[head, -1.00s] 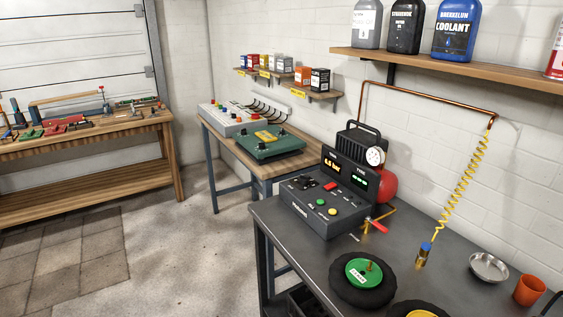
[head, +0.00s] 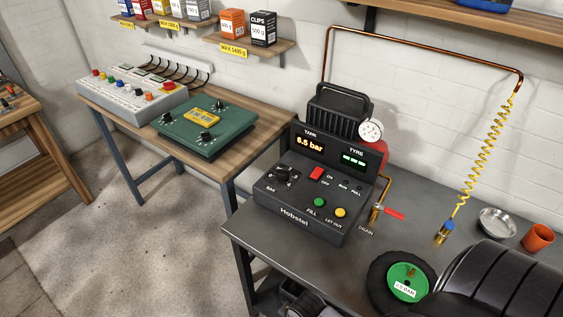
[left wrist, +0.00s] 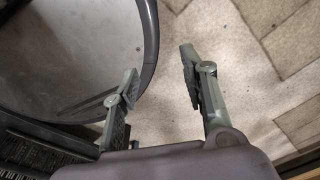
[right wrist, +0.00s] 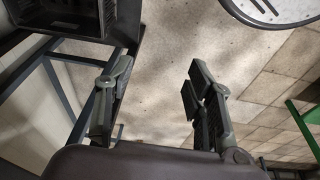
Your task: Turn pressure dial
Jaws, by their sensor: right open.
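The pressure dial (head: 283,174) is a black knob marked BAR on the left of the dark Hobstel compressor panel (head: 318,207). A tank display (head: 309,144) with an orange bar reading stands above it; its first digit is hard to read. My left gripper (left wrist: 162,75) is open and empty in the left wrist view, with floor between its fingers. My right gripper (right wrist: 157,78) is open and empty in the right wrist view, also over the floor. Neither gripper's fingers show in the head view, and both are apart from the dial.
The panel has a red switch (head: 316,174), a green button (head: 319,202) and a yellow button (head: 340,212). A red-handled drain valve (head: 389,212) is beside it. Floor is clear at left.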

